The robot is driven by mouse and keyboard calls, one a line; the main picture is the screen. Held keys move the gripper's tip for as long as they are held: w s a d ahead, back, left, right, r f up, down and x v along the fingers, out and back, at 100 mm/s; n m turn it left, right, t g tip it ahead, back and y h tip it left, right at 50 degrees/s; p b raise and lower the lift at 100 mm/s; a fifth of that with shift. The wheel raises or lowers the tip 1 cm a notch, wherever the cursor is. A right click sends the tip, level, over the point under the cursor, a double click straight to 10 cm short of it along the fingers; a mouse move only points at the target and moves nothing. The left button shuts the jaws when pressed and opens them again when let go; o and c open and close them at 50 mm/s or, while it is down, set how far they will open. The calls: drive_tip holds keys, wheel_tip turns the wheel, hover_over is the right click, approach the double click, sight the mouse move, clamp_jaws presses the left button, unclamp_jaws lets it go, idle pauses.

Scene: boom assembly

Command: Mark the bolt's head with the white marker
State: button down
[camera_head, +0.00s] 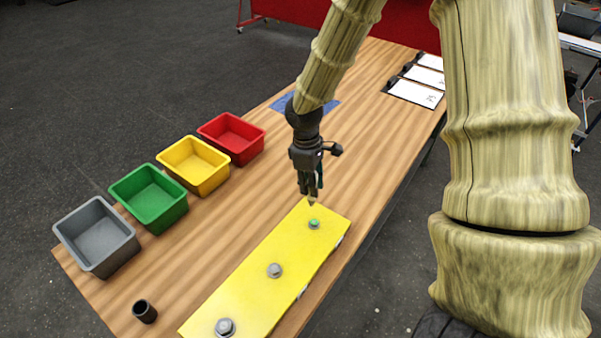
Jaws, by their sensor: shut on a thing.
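A long yellow beam (246,284) lies on the wooden table with bolts along its top. The far bolt (314,224) looks green on its head. The middle bolt (275,270) and the near bolt (225,327) look plain grey. My gripper (311,191) points down just above the beam's far end and is shut on a marker (311,203). The marker's tip is close above the far bolt; I cannot tell whether they touch. The marker is mostly hidden by the fingers and its colour is unclear.
Grey (97,237), green (149,197), yellow (194,164) and red (231,138) bins line the table's left edge. A small black cup (145,311) stands at the near left. Clipboards (415,92) lie at the far right. A blue mat (284,103) lies behind my gripper.

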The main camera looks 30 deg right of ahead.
sight(313, 199)
drive_tip(key=shift+s+a+f, duration=0.1)
drive_tip(key=shift+s, duration=0.4)
drive_tip(key=f+b, duration=0.2)
drive_tip(key=f, duration=0.1)
drive_tip(key=f+b, duration=0.1)
drive_tip(key=b, duration=0.1)
drive_tip(key=shift+w+f, duration=0.25)
drive_tip(key=shift+f, duration=0.05)
drive_tip(key=shift+s, duration=0.35)
drive_tip(key=shift+s+r, duration=0.25)
drive_tip(key=shift+s, duration=0.3)
